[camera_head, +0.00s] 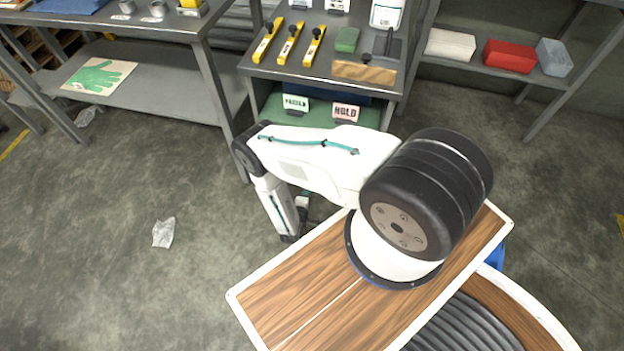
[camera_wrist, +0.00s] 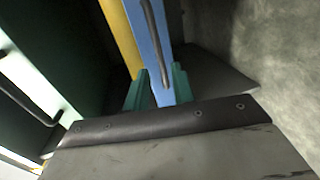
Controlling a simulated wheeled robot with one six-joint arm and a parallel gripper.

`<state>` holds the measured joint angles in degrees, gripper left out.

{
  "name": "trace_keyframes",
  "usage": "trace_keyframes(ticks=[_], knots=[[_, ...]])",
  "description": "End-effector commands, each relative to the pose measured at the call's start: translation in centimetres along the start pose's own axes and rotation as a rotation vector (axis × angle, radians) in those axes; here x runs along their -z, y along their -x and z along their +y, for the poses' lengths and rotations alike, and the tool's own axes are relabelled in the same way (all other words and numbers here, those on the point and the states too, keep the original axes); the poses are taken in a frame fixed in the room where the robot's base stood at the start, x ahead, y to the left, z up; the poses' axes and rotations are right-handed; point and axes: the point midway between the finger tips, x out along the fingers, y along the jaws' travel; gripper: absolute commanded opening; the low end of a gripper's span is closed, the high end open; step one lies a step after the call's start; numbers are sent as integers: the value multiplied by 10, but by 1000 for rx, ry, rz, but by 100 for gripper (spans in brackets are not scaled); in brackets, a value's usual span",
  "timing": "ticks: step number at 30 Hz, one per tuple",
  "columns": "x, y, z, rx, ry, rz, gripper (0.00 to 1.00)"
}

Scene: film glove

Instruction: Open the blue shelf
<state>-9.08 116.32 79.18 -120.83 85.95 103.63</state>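In the wrist view, the blue shelf front (camera_wrist: 143,22) shows as a long narrow panel with a dark bar handle (camera_wrist: 152,35) along it. My gripper (camera_wrist: 161,72) has its two teal fingers apart, one on each side of the handle's lower end. I cannot tell whether either finger touches the handle. In the head view, my gripper (camera_head: 303,198) is small and low, partly hidden by my arm, in front of the middle workbench. The blue front is not clearly visible there.
In the wrist view, a yellow panel (camera_wrist: 119,28) adjoins the blue one, and a white panel (camera_wrist: 35,80) with a dark handle is at left. In the head view, the workbench (camera_head: 262,62) holds yellow levels (camera_head: 289,43). Floor at left is mostly clear except crumpled plastic (camera_head: 164,232).

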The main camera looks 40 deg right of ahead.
Motion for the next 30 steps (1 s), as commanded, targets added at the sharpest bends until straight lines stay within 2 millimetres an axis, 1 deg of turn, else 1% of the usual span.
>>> trace_keyframes(ticks=[5,9,13,18,25,26,27,28,29,30], knots=[[-2,-23,0,-1,-6,-3,25],[-2,-46,0,-1,-4,-4,25],[-1,-63,0,-1,-3,-3,25],[-1,-73,0,0,-2,-2,25],[-1,-74,0,0,-1,-1,25],[-1,-74,0,0,-1,-1,22],[-1,-74,0,0,-1,-1,11],[-1,-74,0,0,-1,-1,3],[-1,-74,0,0,-1,-1,0],[-1,-74,0,0,-1,-1,0]])
